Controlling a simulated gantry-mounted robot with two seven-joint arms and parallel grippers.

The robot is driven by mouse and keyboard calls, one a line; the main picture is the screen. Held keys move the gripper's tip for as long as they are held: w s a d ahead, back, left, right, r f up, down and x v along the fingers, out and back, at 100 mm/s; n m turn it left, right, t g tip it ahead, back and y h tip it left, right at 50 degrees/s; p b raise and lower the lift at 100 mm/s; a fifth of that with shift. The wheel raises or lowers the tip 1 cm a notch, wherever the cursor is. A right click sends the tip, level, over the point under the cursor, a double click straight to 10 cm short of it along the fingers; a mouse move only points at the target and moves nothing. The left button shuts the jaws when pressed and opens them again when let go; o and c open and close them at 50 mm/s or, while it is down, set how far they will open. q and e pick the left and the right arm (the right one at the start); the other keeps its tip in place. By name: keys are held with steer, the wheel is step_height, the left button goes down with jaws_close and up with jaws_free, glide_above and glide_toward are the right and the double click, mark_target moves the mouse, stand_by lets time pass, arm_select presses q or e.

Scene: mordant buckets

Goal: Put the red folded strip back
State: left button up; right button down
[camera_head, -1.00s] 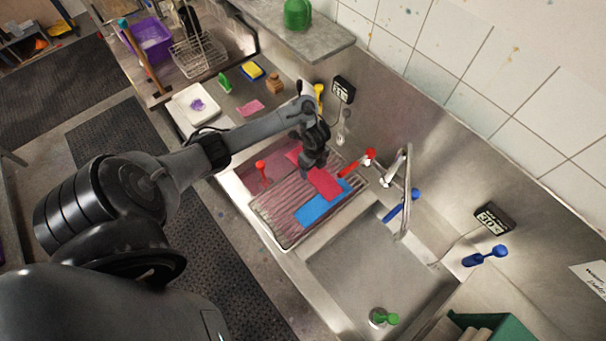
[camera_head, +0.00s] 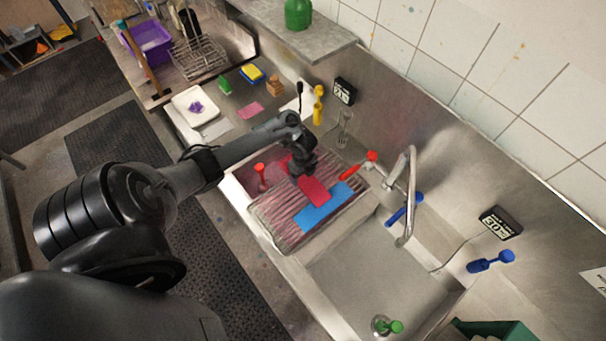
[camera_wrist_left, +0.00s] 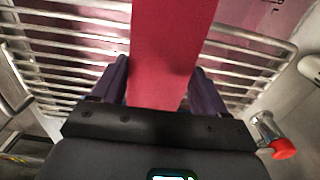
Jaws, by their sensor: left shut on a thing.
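The red folded strip (camera_head: 312,189) hangs from my left gripper (camera_head: 301,176) in the head view, over the wire rack on the sink. In the left wrist view the strip (camera_wrist_left: 170,50) runs between the two dark fingers (camera_wrist_left: 160,88), which are shut on it. A blue strip (camera_head: 326,209) lies on the rack, and the red strip's lower end overlaps it in the picture. I cannot tell whether they touch. My right gripper is out of view.
The wire rack (camera_head: 285,236) spans a basin of red liquid. A red-tipped handle (camera_head: 358,166) and a tall faucet (camera_head: 411,190) stand right of it. A white tray (camera_head: 181,108) sits at the back left.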

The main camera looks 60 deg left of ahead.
arm_select(q)
steer(key=shift+f, duration=0.1)
steer(key=shift+f+b, duration=0.35)
steer(key=o, duration=1)
